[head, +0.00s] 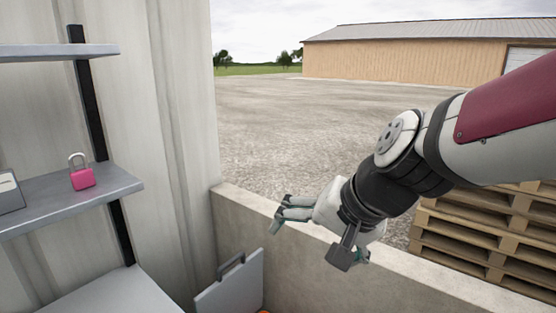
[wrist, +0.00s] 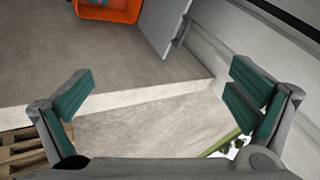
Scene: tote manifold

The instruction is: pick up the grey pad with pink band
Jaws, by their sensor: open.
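I cannot make out a grey pad with a pink band in either view. The closest in colour is a pink padlock (head: 82,177) with a pale grey shackle, upright on the middle grey shelf (head: 120,187) at the left of the head view. My gripper (head: 281,213) is open and empty, above the low concrete wall and well to the right of the padlock. In the wrist view my gripper (wrist: 162,75) has its fingers wide apart with nothing between them. An orange tote (wrist: 132,12) at the top edge holds teal and reddish things, mostly cut off.
A grey panel with a handle (head: 232,284) stands by the low concrete wall (head: 330,262). A grey box (head: 9,192) sits on the shelf left of the padlock. Wooden pallets (head: 480,240) are stacked beyond the wall. The air between shelf and gripper is clear.

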